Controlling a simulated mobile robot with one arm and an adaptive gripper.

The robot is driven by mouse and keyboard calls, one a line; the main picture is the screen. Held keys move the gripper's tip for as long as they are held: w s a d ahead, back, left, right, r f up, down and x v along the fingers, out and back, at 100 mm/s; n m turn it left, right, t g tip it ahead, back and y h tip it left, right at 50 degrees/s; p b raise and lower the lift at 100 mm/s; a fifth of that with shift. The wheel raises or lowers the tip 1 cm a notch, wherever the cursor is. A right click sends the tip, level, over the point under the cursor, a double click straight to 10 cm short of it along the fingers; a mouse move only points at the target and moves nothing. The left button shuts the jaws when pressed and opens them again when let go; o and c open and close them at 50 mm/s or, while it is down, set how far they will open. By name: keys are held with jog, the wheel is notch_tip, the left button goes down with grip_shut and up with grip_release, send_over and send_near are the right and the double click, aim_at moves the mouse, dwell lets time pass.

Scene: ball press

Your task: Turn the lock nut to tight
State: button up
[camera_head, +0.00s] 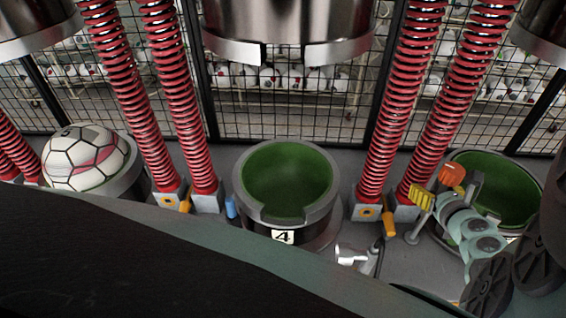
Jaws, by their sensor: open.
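My gripper (437,187) is at the right. It has an orange pad and a yellow ribbed pad that stand apart with nothing between them. It shows in front of the right green-lined cup (516,190). No part is clearly labelled as the lock nut. A small orange round part (366,212) sits on the grey block at the foot of the springs, with an orange handle (389,224) beside it. My gripper is to the right of these, apart from them in the picture. Whether the nut is tight or loose cannot be told.
A middle green-lined cup (285,232) marked 4 is empty. A football (85,157) sits in the left cup. A small silver fitting (352,255) is near the front. Wire mesh closes the back.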

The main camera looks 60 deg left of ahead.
jog(key=shift+r, duration=0.1)
grip_shut()
dwell(0.4)
